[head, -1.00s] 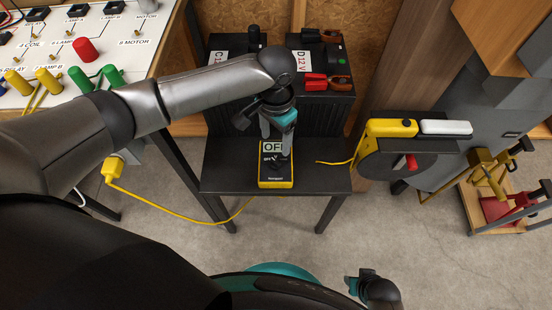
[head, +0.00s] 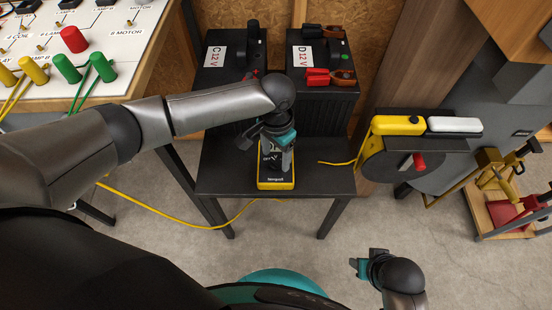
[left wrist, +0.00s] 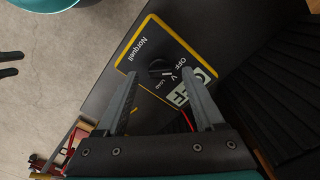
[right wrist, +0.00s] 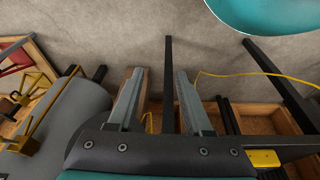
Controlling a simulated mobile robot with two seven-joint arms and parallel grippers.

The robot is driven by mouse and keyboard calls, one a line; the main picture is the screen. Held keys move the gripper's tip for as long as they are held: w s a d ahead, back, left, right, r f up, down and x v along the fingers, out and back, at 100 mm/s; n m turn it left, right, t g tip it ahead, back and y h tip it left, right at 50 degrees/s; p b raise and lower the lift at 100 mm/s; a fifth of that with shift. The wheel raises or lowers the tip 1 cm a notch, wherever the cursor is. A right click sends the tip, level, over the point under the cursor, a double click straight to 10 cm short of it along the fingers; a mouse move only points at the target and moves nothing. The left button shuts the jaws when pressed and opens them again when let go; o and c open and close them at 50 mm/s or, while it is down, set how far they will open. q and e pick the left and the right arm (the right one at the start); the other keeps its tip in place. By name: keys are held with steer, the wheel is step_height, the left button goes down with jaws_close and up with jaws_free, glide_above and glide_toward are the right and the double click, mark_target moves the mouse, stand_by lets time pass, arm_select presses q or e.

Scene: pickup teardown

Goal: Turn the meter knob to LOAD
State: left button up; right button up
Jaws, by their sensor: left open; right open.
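The meter (head: 276,184), black with a yellow edge, lies on a small black table (head: 217,176). In the left wrist view, the meter (left wrist: 146,45) shows its round black knob (left wrist: 160,68), with the labels OFF, V and LOAD around it. Its display (left wrist: 192,92) reads OFF, partly behind a finger. My left gripper (head: 277,165) is over the meter, open, its fingertips on either side of the knob in the left wrist view (left wrist: 160,73). Contact with the knob is unclear. My right gripper (head: 357,267) is open and empty, away from the table.
Two black 12 V batteries, C (head: 224,82) and D (head: 323,92), stand behind the meter. A yellow-handled reel (head: 397,125) is to the right. A labelled white board (head: 110,65) with coloured plugs is at upper left. A yellow cable (head: 165,217) crosses below the table.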

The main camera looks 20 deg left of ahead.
arm_select(q)
steer(key=shift+f+b, duration=0.3)
steer(key=shift+f, duration=0.45)
arm_select(e)
steer(key=shift+w+r, duration=0.35)
steer(key=shift+r, duration=0.45)
arm_select(q)
jaws_close()
